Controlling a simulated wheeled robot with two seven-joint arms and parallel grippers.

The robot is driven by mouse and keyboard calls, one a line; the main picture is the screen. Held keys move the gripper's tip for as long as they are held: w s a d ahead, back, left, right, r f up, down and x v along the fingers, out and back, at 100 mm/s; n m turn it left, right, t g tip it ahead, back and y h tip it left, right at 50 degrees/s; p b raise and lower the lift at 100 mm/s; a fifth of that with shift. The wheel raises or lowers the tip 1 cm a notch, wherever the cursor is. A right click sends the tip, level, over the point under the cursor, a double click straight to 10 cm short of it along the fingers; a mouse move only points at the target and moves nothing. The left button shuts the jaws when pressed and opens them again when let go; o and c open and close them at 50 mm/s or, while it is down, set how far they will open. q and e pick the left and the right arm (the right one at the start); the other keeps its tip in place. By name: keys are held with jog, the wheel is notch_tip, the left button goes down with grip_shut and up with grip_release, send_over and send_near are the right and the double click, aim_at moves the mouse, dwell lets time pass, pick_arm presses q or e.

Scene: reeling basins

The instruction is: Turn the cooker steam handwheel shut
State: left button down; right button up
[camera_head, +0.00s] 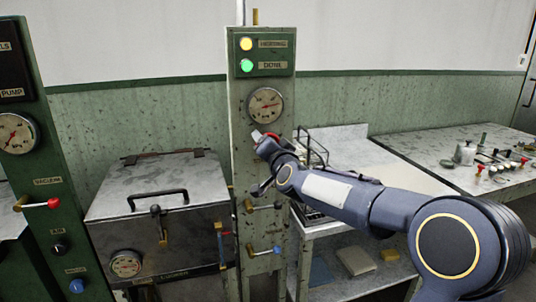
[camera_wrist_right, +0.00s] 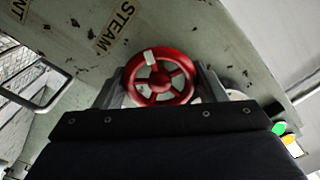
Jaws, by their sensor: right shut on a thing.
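The red steam handwheel (camera_wrist_right: 160,80) sits on the panel in the right wrist view, near a STEAM label (camera_wrist_right: 115,27). It has spokes and one pale mark on its rim. My right gripper (camera_wrist_right: 161,76) is shut on the wheel, one finger at each side of the rim. In the head view my right gripper (camera_head: 262,139) is at the green-grey column (camera_head: 240,110), just below a round gauge (camera_head: 265,105). Only a little red of the wheel shows there; my gripper and arm hide the rest. My left gripper is not in view.
A yellow lamp (camera_head: 246,44) and a green lamp (camera_head: 247,66) are lit on the column. Lever valves (camera_head: 262,208) stick out below the wheel. The lidded metal cooker (camera_head: 150,190) stands left. A bench (camera_head: 440,150) with small items is right, behind my arm.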

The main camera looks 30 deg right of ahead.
jog(key=m+b, duration=0.1)
jog(key=m, duration=0.2)
jog(key=shift+f+b, duration=0.15)
jog(key=shift+b, duration=0.15)
jog(key=m+b, duration=0.1)
jog(key=m, duration=0.2)
jog(key=shift+m+b, duration=0.3)
jog(key=m+b, duration=0.1)
jog(key=m, duration=0.3)
jog(key=shift+m+b, duration=0.3)
jog(key=m+b, duration=0.1)
jog(key=m, duration=0.2)
jog(key=shift+m, duration=0.3)
jog(key=m+b, duration=0.1)
jog(key=m, duration=0.2)
jog(key=shift+m, duration=0.3)
jog(key=m+b, duration=0.1)
jog(key=m, duration=0.2)
jog(key=shift+f+m, duration=0.1)
jog(key=shift+m, duration=0.2)
jog(key=m+b, duration=0.1)
jog(key=m, duration=0.3)
jog(key=shift+m+b, duration=0.5)
jog(key=shift+m, duration=1.2)
jog(key=shift+a, duration=0.1)
